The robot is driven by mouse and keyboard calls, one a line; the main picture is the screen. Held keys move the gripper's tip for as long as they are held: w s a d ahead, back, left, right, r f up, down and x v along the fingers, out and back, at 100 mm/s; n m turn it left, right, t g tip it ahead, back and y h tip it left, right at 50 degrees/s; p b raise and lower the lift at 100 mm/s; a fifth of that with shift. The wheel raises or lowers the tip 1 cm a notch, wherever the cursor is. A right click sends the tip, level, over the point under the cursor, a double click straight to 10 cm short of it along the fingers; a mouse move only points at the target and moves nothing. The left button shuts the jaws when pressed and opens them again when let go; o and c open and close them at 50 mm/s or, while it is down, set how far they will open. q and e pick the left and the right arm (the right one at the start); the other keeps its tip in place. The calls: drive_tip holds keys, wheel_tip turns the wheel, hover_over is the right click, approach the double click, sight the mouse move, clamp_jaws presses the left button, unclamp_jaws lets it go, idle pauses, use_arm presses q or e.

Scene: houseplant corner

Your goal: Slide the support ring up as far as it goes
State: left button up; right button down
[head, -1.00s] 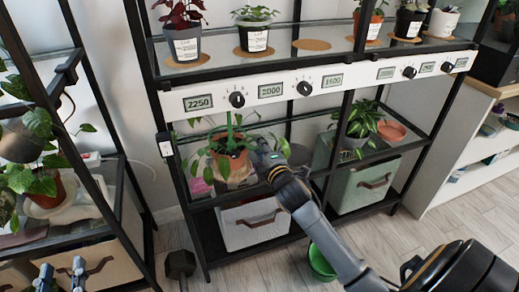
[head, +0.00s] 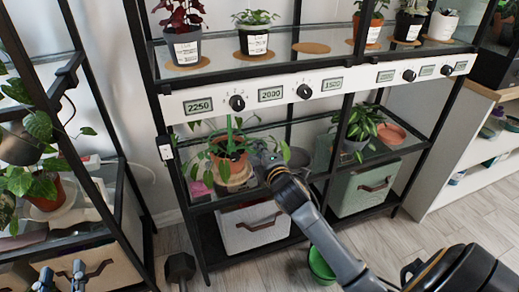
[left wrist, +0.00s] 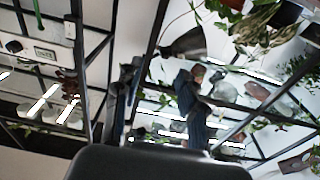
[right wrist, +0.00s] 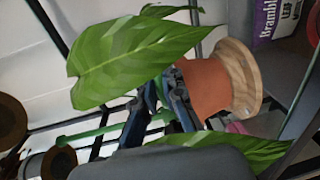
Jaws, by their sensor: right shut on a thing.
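The potted plant (head: 232,165) stands on the middle shelf in a terracotta pot (right wrist: 205,88), with a green support stake (head: 229,128) rising from it. The stake also shows in the right wrist view (right wrist: 95,134). My right gripper (head: 257,158) is at the right side of this plant. Its fingers (right wrist: 163,105) are shut at the stake, close above the pot's rim. The support ring is mostly hidden by leaves and fingers, so its height is hard to tell. My left gripper (head: 62,277) is open and empty at the lower left, away from the plant.
The upper shelf (head: 330,62) holds several labelled pots above a panel with dials (head: 237,103). Another plant (head: 362,125) stands right on the same shelf. A bin (head: 255,228) stands below. Large leaves (right wrist: 125,60) crowd my right gripper. A green bucket (head: 320,265) is on the floor.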

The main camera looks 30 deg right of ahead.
drive_tip(key=shift+r+p, duration=0.75)
drive_tip(key=shift+r, duration=0.05)
drive_tip(key=shift+r+p, duration=0.65)
drive_tip(key=shift+p, duration=0.1)
use_arm(q)
drive_tip(key=s+a+f+g+y+p, duration=0.2)
drive_tip(key=s+a+f+g+p, duration=0.1)
drive_tip(key=s+f+g, duration=0.5)
drive_tip(key=s+a+f+g+y+p, duration=0.25)
drive_tip(key=s+f+g, duration=0.35)
drive_tip(key=f, duration=0.3)
use_arm(e)
wheel_tip(320, 180, up, 4)
drive_tip(key=shift+r, duration=0.2)
use_arm(q)
drive_tip(key=s+a+f+g+p, duration=0.1)
drive_tip(key=s+f+p, duration=0.2)
drive_tip(key=f, duration=1.3)
drive_tip(key=shift+n+g+p, duration=0.3)
drive_tip(key=shift+g+p, duration=0.1)
drive_tip(key=shift+p, duration=0.1)
use_arm(e)
wheel_tip(320, 180, up, 4)
drive_tip(key=shift+f, duration=0.25)
use_arm(q)
drive_tip(key=shift+a, duration=0.1)
use_arm(e)
drive_tip(key=c, duration=1.4)
unclamp_jaws()
